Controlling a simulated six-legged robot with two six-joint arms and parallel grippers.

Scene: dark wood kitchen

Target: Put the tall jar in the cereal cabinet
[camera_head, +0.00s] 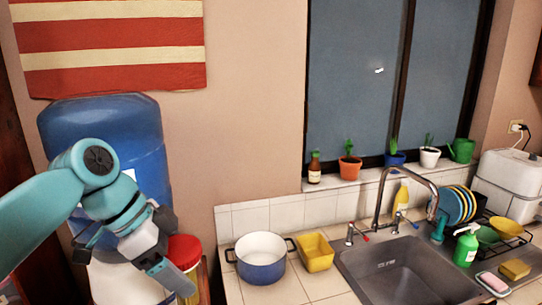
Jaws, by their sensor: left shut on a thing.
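My left gripper (172,274) is at the lower left, in front of the big blue water bottle. It is shut on a jar with a red lid (186,250), which I take to be the tall jar. The gripper hides much of the jar, and its lower part runs out of the picture. The jar looks upright. I cannot make out the cereal cabinet in this view. My right gripper is not in view.
The blue water bottle (110,118) stands close behind my left arm. To the right, the tiled counter (310,285) holds a blue pot (262,265), a yellow container (316,253) and a sink (395,275). Small plants line the windowsill.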

